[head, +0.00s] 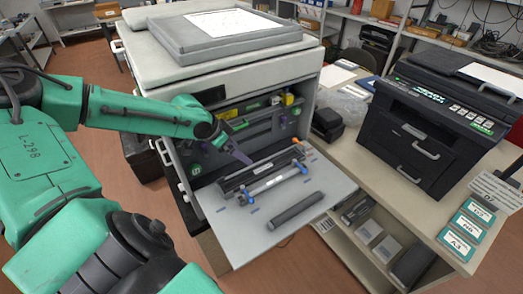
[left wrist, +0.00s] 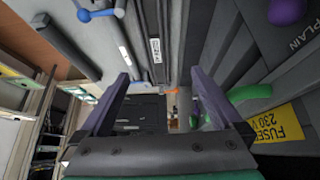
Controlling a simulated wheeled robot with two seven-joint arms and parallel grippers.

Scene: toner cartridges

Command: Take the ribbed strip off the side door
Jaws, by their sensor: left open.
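The side door (head: 235,235) of the large copier (head: 240,75) is folded down flat. On it lie a long black unit (head: 262,168), a pale bar with blue ends (head: 274,185) and a dark grey roll (head: 296,210). Ribbing is too small to make out, so I cannot tell which piece is the ribbed strip. The black unit, with a white label, also shows in the left wrist view (left wrist: 155,25). My left gripper (head: 243,157) is above the inner part of the door, by the copier opening. Its purple fingers are open, with nothing between them (left wrist: 160,78). My right gripper is out of view.
Inside the opening are green and purple knobs; a green handle (left wrist: 250,92) and yellow fuser label (left wrist: 280,122) are close to my left fingers. A bench (head: 345,165) with a black printer (head: 440,120) stands right of the door. The door's front left corner is bare.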

